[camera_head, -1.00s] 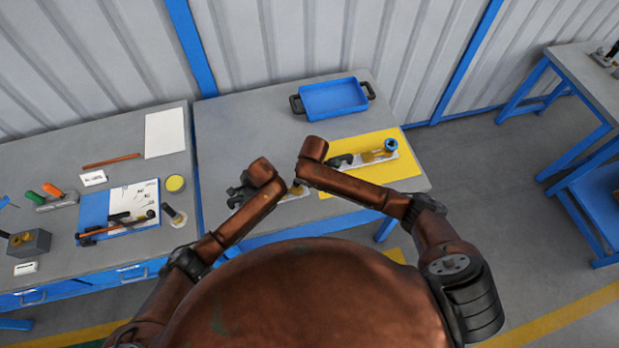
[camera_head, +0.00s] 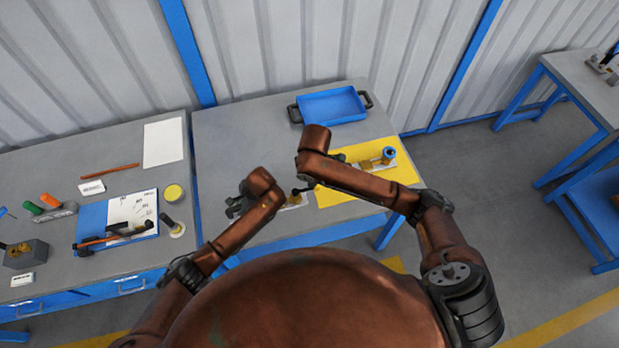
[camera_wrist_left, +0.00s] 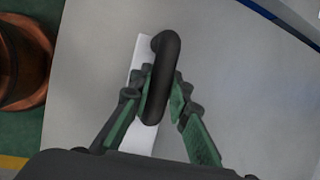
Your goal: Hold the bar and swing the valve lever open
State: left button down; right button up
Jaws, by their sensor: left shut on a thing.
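My left gripper (camera_head: 235,206) is at the front left of the middle table. In the left wrist view its green-padded fingers (camera_wrist_left: 161,88) stand on either side of a black rounded bar (camera_wrist_left: 167,48) and are shut on it. The bar is over a white plate (camera_wrist_left: 134,112). In the head view the plate's right end (camera_head: 294,203) shows past my left wrist, with a small dark part (camera_head: 302,190) near it; I cannot tell whether this is the valve lever. My right gripper is mostly hidden behind its wrist; a dark part (camera_head: 338,158) beside it may be its fingers.
A yellow mat (camera_head: 345,190) on the right holds a white fixture with a brass block and a blue ring (camera_head: 389,154). A blue tray (camera_head: 332,105) stands at the back. The left table (camera_head: 60,170) carries tools, a clipboard and a paper sheet (camera_head: 164,142).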

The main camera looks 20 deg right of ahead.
pick_arm(q)
jog(key=c, duration=1.7)
grip_release()
jog(key=shift+c, duration=0.2)
